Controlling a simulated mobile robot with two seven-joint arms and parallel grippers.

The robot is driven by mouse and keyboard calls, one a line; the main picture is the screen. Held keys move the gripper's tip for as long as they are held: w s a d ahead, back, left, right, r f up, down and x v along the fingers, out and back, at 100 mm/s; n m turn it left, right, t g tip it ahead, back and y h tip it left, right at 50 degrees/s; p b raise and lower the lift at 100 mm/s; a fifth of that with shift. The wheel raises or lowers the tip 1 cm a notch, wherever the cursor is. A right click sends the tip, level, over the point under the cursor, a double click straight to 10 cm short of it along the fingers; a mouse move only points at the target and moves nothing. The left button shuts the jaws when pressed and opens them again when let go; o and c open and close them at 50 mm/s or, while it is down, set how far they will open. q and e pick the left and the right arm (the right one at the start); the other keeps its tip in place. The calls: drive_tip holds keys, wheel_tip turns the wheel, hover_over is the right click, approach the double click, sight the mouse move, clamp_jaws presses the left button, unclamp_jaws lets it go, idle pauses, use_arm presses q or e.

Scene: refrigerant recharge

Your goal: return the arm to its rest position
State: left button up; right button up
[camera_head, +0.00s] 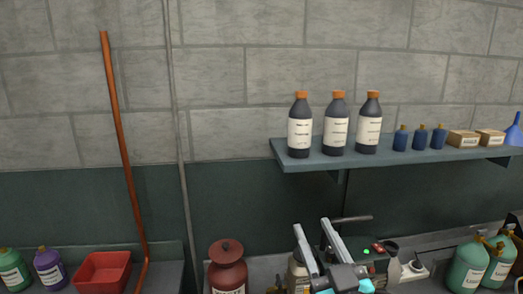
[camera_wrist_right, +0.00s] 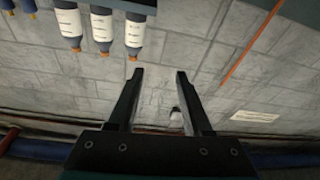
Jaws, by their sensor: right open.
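My right gripper (camera_head: 313,226) shows at the bottom of the head view, right of centre, with its two pale fingers pointing up and spread apart. In the right wrist view the same gripper (camera_wrist_right: 160,72) has two dark fingers apart with nothing held between them. Grey block wall shows behind them. That view is turned over, with the dark bottles (camera_wrist_right: 102,28) hanging caps down at the upper left, clear of the fingers. My left gripper is in neither view.
A wall shelf (camera_head: 400,157) holds three dark bottles, small blue bottles and boxes. Below it, a device with a green light (camera_head: 390,249) stands by my right gripper. A brown-red canister (camera_head: 228,268), red tray (camera_head: 103,272) and green bottles (camera_head: 467,266) line the bottom edge.

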drive_tip(key=s+d+f+m+g+h, duration=0.2)
drive_tip(key=s+d+f+g, duration=0.2)
drive_tip(key=f, duration=0.5)
drive_tip(key=s+d+f+m+g+h, duration=0.1)
drive_tip(key=s+d+f+g+h, duration=0.3)
drive_tip(key=f, duration=0.4)
drive_tip(key=s+a+f+n+g+y, duration=0.1)
drive_tip(key=s+f+g, duration=0.35)
drive_tip(key=s, duration=0.35)
drive_tip(key=s+f+g+y, duration=0.1)
drive_tip(key=s+f+g, duration=0.35)
drive_tip(key=s, duration=0.35)
wheel_tip(320, 180, down, 32)
drive_tip(key=b, duration=1.1)
drive_tip(key=s+d+f+g+b, duration=0.1)
drive_tip(key=s+f+b, duration=0.5)
drive_tip(key=f, duration=0.8)
drive_tip(key=s+d+f+g+b, duration=0.1)
drive_tip(key=s+f+b, duration=0.6)
drive_tip(key=s+f, duration=0.3)
wheel_tip(320, 180, down, 4)
drive_tip(key=shift+s+d+n, duration=0.2)
drive_tip(key=shift+s+n, duration=0.2)
